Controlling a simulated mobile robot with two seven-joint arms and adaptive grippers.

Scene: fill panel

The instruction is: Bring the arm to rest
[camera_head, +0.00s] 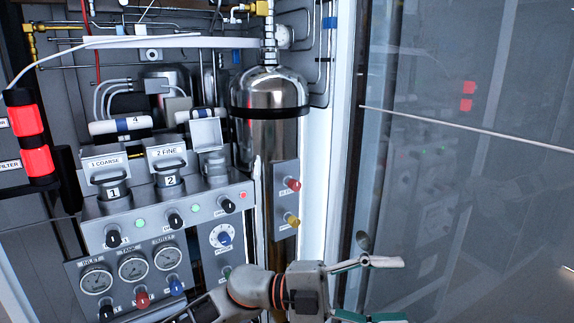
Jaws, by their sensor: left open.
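My left arm (250,288) comes in low at the bottom of the head view, with an orange ring at its wrist. My left gripper (396,291) points right, in front of the lower edge of the glass. Its two fingers are spread apart, with nothing between them. The lower finger is partly cut off by the bottom edge of the picture. My right gripper does not show.
A fill panel (205,222) with gauges, knobs and labelled holders stands left of the gripper. A steel cylinder (270,95) stands behind it. Red-and-black filters (36,160) are at far left. A reflective glass pane (480,180) fills the right side.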

